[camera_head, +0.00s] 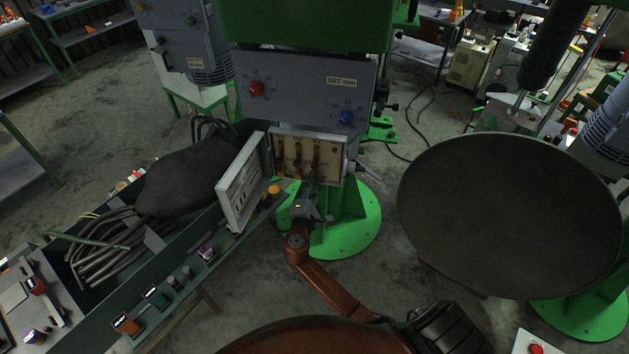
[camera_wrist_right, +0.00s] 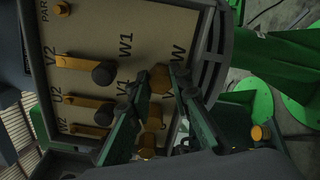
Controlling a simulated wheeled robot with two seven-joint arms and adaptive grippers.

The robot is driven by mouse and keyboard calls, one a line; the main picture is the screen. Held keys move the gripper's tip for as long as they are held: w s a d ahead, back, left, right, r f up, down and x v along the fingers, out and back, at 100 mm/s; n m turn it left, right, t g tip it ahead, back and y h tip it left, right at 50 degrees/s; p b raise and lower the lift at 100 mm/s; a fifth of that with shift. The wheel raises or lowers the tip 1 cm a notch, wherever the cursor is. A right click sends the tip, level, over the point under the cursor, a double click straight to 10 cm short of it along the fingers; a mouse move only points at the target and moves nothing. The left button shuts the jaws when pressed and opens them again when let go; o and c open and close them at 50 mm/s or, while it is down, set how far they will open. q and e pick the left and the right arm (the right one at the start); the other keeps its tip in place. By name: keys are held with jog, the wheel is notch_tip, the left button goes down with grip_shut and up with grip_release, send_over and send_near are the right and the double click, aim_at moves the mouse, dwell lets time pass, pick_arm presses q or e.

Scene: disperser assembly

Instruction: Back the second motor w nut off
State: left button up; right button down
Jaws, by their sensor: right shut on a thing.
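The open terminal box (camera_head: 308,157) is on the front of the green machine column, with its lid swung to the left. My right gripper (camera_head: 312,186) reaches up to its lower part. In the right wrist view, the two green fingers of my right gripper (camera_wrist_right: 160,82) come in from below, one on each side of a brass-coloured nut (camera_wrist_right: 159,77) by the printed W. The gripper is shut on this motor W nut; the fingertips partly hide it. More brass pieces (camera_wrist_right: 150,136) show between the fingers lower down. My left gripper is not in view.
Brass links with dark knobs (camera_wrist_right: 104,73) sit left of the fingers on the terminal panel. The box lid (camera_head: 242,182) stands close left of my right gripper. A green bench (camera_head: 190,280) with cables is at left, and a large dark disc (camera_head: 510,215) at right.

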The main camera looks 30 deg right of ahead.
jog(key=c, duration=1.8)
grip_release()
jog(key=shift+o, duration=0.2)
